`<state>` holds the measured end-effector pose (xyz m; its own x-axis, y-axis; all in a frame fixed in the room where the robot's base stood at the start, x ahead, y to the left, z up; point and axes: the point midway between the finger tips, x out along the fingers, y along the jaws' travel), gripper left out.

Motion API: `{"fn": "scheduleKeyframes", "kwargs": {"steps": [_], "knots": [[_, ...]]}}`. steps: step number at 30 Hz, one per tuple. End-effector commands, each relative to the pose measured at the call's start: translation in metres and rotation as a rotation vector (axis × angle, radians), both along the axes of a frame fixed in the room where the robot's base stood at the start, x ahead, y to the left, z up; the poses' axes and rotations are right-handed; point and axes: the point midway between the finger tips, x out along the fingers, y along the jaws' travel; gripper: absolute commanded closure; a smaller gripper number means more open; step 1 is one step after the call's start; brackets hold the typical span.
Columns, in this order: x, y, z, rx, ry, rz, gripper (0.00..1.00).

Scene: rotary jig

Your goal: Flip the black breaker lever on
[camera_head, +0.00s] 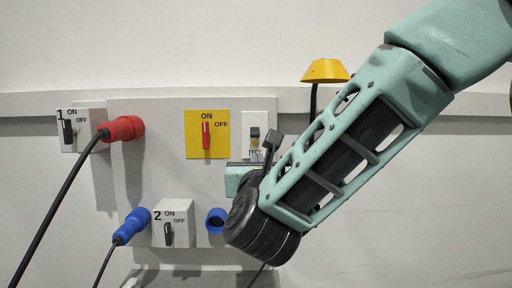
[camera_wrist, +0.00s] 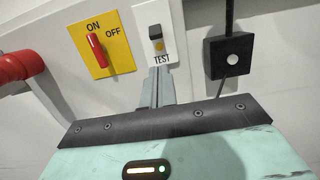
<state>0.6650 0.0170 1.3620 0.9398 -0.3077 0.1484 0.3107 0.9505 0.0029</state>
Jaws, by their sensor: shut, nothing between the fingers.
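A white breaker plate (camera_wrist: 173,18) marked TEST has a small black lever (camera_wrist: 156,32) above a yellow part. The plate also shows in the head view (camera_head: 263,120), with its dark lever (camera_head: 255,132). My gripper (camera_wrist: 161,70) is shut and empty, its grey fingertips just below the TEST label. From the wrist view I cannot tell whether they touch the plate. In the head view the arm partly hides the gripper. Two white boxes marked 1 (camera_head: 91,137) and 2 (camera_head: 184,222) also carry black levers, each with ON and OFF labels.
A yellow plate with a red switch (camera_wrist: 96,50) is left of the breaker. A black box with a white button (camera_wrist: 232,60) is to its right. A red plug (camera_head: 122,129) and a blue plug (camera_head: 132,225) trail black cables. A yellow lamp (camera_head: 326,71) stands behind the arm.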

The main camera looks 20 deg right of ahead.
Motion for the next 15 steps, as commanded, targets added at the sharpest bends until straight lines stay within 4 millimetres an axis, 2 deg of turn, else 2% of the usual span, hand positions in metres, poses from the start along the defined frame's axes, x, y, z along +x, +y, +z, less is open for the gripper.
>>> {"fn": "scheduleKeyframes", "kwargs": {"steps": [7, 15], "knots": [[0.011, -0.003, 0.003, -0.002, 0.004, 0.000, 1.00], [0.054, -0.018, 0.013, 0.000, 0.004, -0.001, 1.00]]}}
